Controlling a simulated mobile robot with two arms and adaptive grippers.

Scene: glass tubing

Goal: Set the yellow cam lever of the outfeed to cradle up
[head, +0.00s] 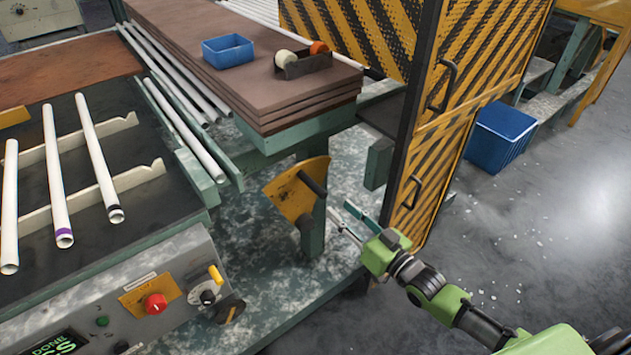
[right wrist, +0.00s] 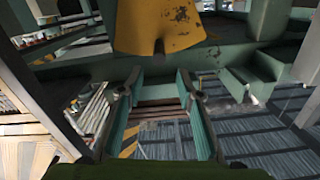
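A worn yellow fan-shaped plate (head: 288,194), which looks like the cam lever, is on a green post below the stacked brown boards. A dark bar (head: 312,184) crosses its right side. My right gripper (head: 339,209) is just right of the plate, its fingers pointing up and left; they look apart from it. In the right wrist view, the two fingers (right wrist: 155,82) are spread with nothing between them. The yellow plate (right wrist: 155,28) shows beyond and above the fingertips there. My left gripper is not in view.
A striped yellow-black guard door (head: 440,150) stands close to the right of my gripper. A control panel (head: 180,300) with a red knob (head: 156,303) and a small yellow lever (head: 216,274) is at lower left. Several tubes lie on the rack (head: 130,180). A blue bin (head: 497,137) stands on the floor.

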